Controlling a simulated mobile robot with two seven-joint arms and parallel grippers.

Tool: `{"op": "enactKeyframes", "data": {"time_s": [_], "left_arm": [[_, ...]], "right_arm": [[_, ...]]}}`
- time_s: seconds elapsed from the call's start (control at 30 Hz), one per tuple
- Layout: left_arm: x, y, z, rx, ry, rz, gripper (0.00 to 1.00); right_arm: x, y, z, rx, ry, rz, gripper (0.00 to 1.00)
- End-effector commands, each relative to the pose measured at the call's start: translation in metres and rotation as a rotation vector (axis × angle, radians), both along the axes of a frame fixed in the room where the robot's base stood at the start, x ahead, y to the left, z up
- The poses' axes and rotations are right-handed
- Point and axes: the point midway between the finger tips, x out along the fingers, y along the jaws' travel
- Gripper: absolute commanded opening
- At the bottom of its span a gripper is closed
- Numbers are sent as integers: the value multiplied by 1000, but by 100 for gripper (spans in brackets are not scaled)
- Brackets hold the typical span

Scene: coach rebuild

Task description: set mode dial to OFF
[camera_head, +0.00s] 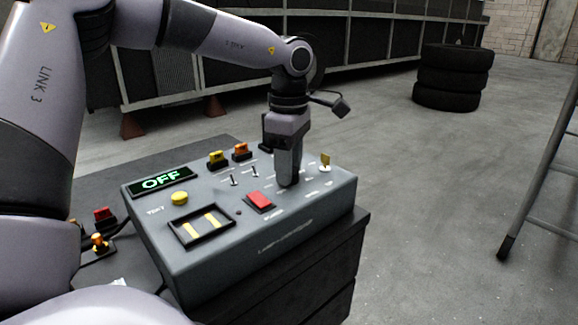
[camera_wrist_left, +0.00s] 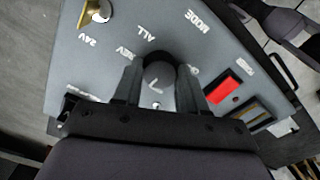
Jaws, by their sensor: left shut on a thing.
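The mode dial (camera_wrist_left: 158,76) is a dark round knob with a pale pointer mark, seen between my fingers in the left wrist view. Labels "MODE" and "ALL" are printed around it. My left gripper (camera_head: 288,182) points down onto the grey control box and is shut on the dial; its fingers also show in the left wrist view (camera_wrist_left: 160,92). In the head view the gripper hides the dial. The box's display (camera_head: 160,180) reads "OFF" in green. My right gripper is not in view.
The control box (camera_head: 262,255) also carries a red button (camera_head: 259,201), a yellow button (camera_head: 180,198), small toggle switches and a yellow-tabbed key switch (camera_head: 325,161). Stacked tyres (camera_head: 452,77) stand behind on the floor. A ladder (camera_head: 545,165) stands at right.

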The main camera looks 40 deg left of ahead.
Motion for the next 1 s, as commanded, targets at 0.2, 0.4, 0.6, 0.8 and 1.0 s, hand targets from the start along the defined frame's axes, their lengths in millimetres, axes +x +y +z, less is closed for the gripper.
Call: {"op": "enactKeyframes", "data": {"time_s": [0.2, 0.4, 0.6, 0.8, 1.0], "left_arm": [[1, 0, 0, 2, -4, 207, 11], [0, 1, 0, 3, -3, 397, 11], [0, 1, 0, 3, -3, 587, 11], [0, 1, 0, 3, -4, 777, 11], [0, 1, 0, 2, -3, 967, 11]], "right_arm": [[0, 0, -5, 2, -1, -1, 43], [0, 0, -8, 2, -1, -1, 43], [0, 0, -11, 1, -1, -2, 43], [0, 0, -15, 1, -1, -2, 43], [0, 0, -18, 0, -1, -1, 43]]}}
